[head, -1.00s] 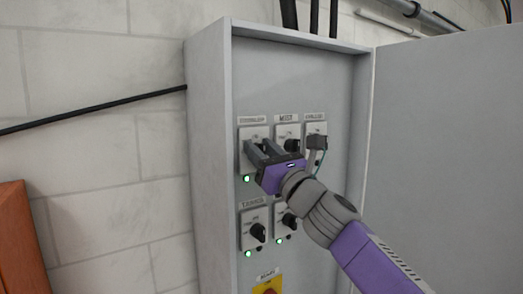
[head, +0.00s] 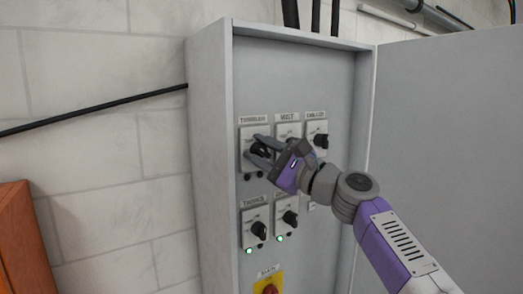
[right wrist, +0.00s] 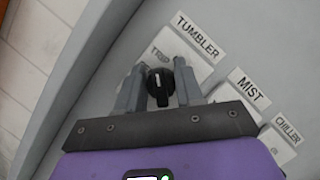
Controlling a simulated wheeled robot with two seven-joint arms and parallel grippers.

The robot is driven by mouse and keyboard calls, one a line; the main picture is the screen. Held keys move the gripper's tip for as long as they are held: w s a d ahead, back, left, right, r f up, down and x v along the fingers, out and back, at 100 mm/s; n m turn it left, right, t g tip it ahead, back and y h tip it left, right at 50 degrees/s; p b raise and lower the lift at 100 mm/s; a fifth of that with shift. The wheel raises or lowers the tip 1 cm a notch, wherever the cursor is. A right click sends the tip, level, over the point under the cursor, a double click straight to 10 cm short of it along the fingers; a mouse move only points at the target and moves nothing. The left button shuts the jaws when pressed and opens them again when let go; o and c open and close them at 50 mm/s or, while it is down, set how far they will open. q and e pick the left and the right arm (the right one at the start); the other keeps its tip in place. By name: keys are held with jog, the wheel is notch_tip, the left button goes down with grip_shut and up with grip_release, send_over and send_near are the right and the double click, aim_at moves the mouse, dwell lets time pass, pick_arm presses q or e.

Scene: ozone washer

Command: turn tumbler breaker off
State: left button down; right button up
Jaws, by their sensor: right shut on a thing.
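The tumbler breaker (head: 247,135) is the top-left switch plate in the grey cabinet, with its label (right wrist: 197,37) readable in the right wrist view. Its black knob (right wrist: 160,88) has a white mark and sits between the fingers of my right gripper (right wrist: 160,76). My right gripper is shut on this knob, one finger on each side. In the head view the gripper (head: 257,151) is turned and partly covers the plate. The lamp (head: 247,176) under the tumbler plate is dark. My left gripper is not in view.
The mist switch (head: 289,131) and chiller switch (head: 317,137) are close on the right. Two more black knobs below have lit green lamps (head: 248,250). A red knob on a yellow plate (head: 269,288) is lowest. The cabinet door (head: 450,120) stands open at right.

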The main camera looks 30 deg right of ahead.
jog(key=n, duration=0.2)
jog(key=n+g, duration=0.1)
jog(key=n, duration=0.1)
jog(key=shift+g+y, duration=0.3)
jog(key=shift+y, duration=0.1)
jog(key=shift+f+n+g, duration=0.15)
jog(key=shift+n+g, duration=0.65)
jog(key=shift+n, duration=1.4)
jog(key=shift+a+h, duration=0.1)
jog(key=shift+h, duration=0.2)
jog(key=o, duration=1)
jog(key=shift+s, duration=0.1)
jog(key=b+v, duration=0.1)
jog(key=v, duration=0.6)
jog(key=shift+s, duration=0.2)
